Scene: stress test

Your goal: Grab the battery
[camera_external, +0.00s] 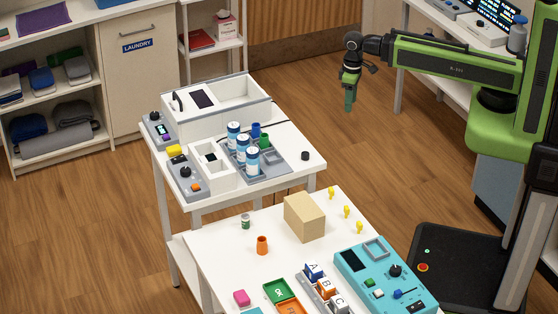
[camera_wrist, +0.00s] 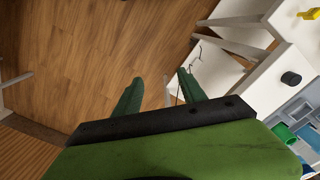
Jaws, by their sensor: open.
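I cannot tell for certain which thing is the battery. A small green and white cylinder (camera_external: 245,221) stands upright on the near white table and could be it, but it is too small to read. My gripper (camera_external: 350,103) hangs fingers down over the wood floor, right of and apart from both white tables. In the wrist view its two green fingers (camera_wrist: 160,77) are spread with nothing between them. The small cylinder does not show clearly in the wrist view.
The near table (camera_external: 222,247) also holds a tan block (camera_external: 304,217), an orange cup (camera_external: 262,245), yellow pieces and a teal panel (camera_external: 380,278). The far table (camera_external: 300,172) holds several bottles and a black cylinder (camera_external: 305,156), also in the wrist view (camera_wrist: 291,78). Open floor surrounds my gripper.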

